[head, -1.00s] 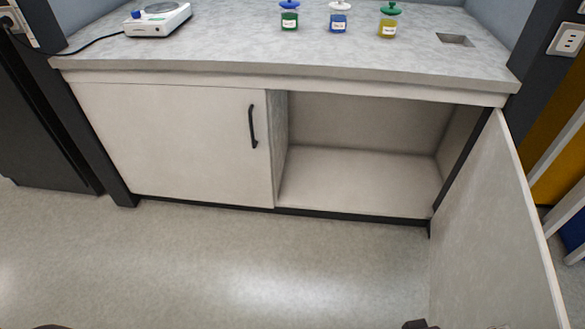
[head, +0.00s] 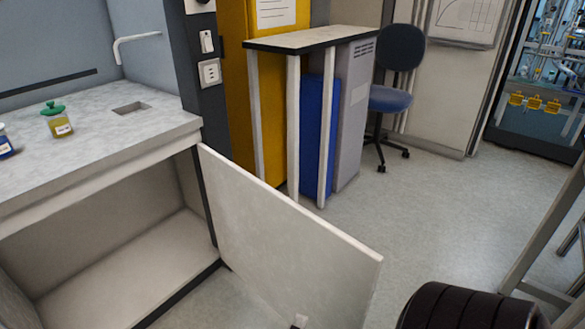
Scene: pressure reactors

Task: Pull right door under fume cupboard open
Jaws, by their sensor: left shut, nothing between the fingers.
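The right door (head: 285,235) under the fume cupboard stands wide open. It is a pale panel hinged at the right side of the cabinet, and its inner face shows. The cabinet space (head: 130,270) behind it is empty where visible. No handle shows on this door's visible face. A small dark tip of my left gripper (head: 299,321) shows at the bottom edge, in front of the door's inner face near its lower part. It is shut and empty; whether it touches the door I cannot tell. My right gripper is not in view.
On the worktop (head: 95,125) stands a green-lidded jar (head: 58,120). Beyond the door are a narrow table (head: 315,38), a blue bin (head: 317,130), a grey bin (head: 352,115) and a chair (head: 390,98).

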